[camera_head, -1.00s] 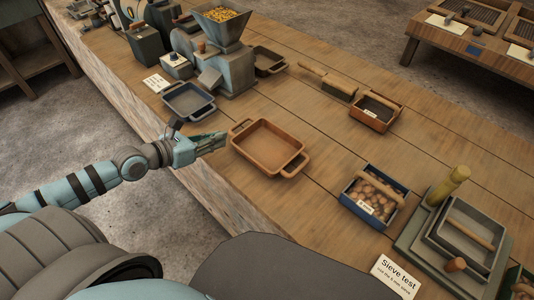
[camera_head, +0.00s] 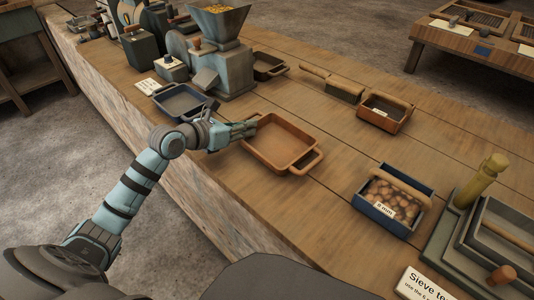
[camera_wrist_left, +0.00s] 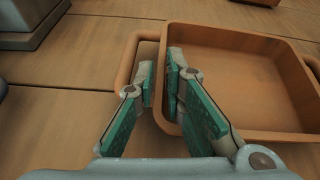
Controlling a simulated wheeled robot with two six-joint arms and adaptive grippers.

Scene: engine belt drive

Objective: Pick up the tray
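The tray (camera_head: 283,146) is a shallow, empty orange-brown pan with a loop handle at each end, lying flat on the long wooden bench in the head view. It fills the right of the left wrist view (camera_wrist_left: 245,85). My left gripper (camera_head: 252,128) is at the tray's left handle. In the left wrist view its two fingers (camera_wrist_left: 160,75) are parted, one on each side of the tray's near-left wall, with the left finger over the handle gap. A narrow gap shows between the fingertips; contact is unclear. My right gripper is not in view.
A blue-grey tray (camera_head: 183,104) and a grain mill (camera_head: 218,55) stand left of the tray. A blue box of brown lumps (camera_head: 388,205), a small wooden box (camera_head: 384,114) and a sieve stand (camera_head: 472,225) are to the right. Bare bench surrounds the tray.

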